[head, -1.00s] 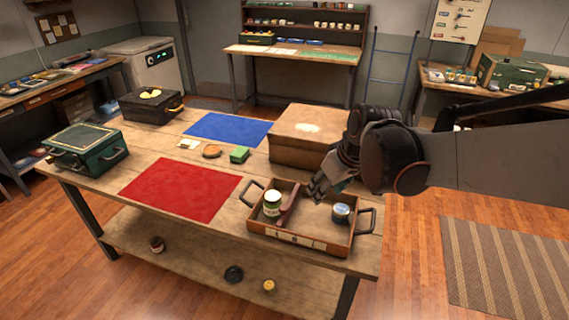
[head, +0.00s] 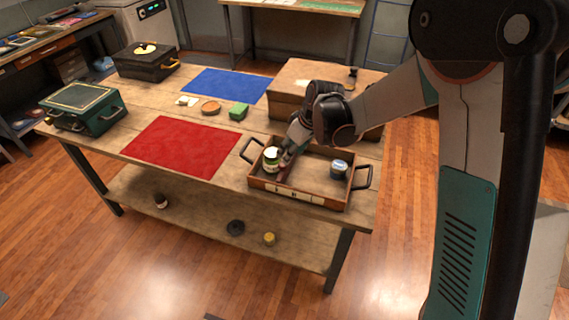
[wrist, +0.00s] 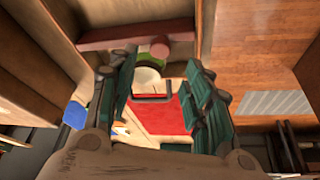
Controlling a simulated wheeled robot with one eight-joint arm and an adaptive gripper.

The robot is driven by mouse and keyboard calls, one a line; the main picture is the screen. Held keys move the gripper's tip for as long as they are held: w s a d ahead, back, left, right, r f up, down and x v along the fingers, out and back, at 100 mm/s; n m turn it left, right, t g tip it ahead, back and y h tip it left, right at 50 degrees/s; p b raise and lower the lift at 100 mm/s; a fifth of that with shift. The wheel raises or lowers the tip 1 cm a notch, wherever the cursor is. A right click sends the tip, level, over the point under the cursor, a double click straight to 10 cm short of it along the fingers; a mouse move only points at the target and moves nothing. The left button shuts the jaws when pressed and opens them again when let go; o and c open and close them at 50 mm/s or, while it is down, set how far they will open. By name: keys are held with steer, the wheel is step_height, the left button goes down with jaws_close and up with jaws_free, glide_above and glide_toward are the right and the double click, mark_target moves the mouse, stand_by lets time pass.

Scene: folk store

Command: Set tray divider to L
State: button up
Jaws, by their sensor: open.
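The shallow wooden tray (head: 321,198) sits at the table's front right corner, with dark handles and pale marks on its front wall. Its red-brown divider (head: 286,172) stands left of the middle; a reddish bar that looks like it crosses the top of the wrist view (wrist: 135,36). My gripper (head: 290,152) is over the tray at the divider, fingers pointing down; I cannot tell if they touch it. In the wrist view the green fingers (wrist: 165,98) are spread apart with nothing clearly held.
A large wooden box (head: 296,88) stands behind the tray, close to my arm. A red mat (head: 182,147) lies left of the tray, a blue mat (head: 226,86) behind it.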

mark_target(283, 164)
steer(key=b+x, duration=0.1)
steer(key=x, duration=0.7)
steer(key=shift+b, duration=0.4)
steer(key=shift+r, duration=0.1)
